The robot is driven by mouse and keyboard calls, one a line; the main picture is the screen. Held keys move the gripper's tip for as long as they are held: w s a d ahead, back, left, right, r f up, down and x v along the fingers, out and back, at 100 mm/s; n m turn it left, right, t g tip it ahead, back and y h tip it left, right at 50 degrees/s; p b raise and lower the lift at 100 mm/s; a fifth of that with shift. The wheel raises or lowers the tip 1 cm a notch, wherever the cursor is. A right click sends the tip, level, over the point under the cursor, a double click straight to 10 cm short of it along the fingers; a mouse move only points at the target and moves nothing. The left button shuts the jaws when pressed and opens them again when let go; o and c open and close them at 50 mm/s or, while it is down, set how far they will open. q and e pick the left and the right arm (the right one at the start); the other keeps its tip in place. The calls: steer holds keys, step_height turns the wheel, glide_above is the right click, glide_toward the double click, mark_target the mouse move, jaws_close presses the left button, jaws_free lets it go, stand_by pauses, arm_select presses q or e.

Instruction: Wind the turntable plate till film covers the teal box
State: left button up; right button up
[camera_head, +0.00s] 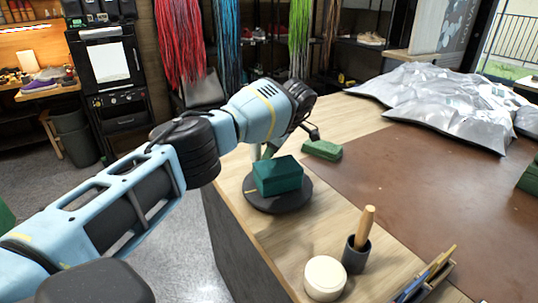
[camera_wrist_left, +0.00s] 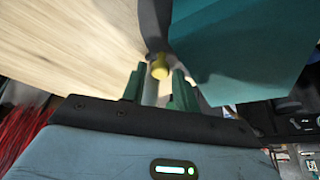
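The teal box (camera_head: 278,177) stands upright on the round dark turntable plate (camera_head: 296,203) at the near left corner of the table. It fills the upper right of the left wrist view (camera_wrist_left: 240,50). No film shows on its visible faces. My right gripper is not in view.
A green block (camera_head: 322,149) lies behind the plate, near my left wrist. A white round tub (camera_head: 324,278) and a dark cup (camera_head: 355,254) with a wooden handle stand at the front. Crumpled silver sheets (camera_head: 440,98) cover the far side. The brown mat (camera_head: 430,185) is largely bare.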

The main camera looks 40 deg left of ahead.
arm_select(q)
steer(key=v, duration=0.7)
steer(key=shift+r+b, duration=0.2)
steer(key=shift+b, duration=0.25)
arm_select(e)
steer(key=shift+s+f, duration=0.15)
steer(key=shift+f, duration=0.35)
arm_select(q)
steer(key=shift+d, duration=0.15)
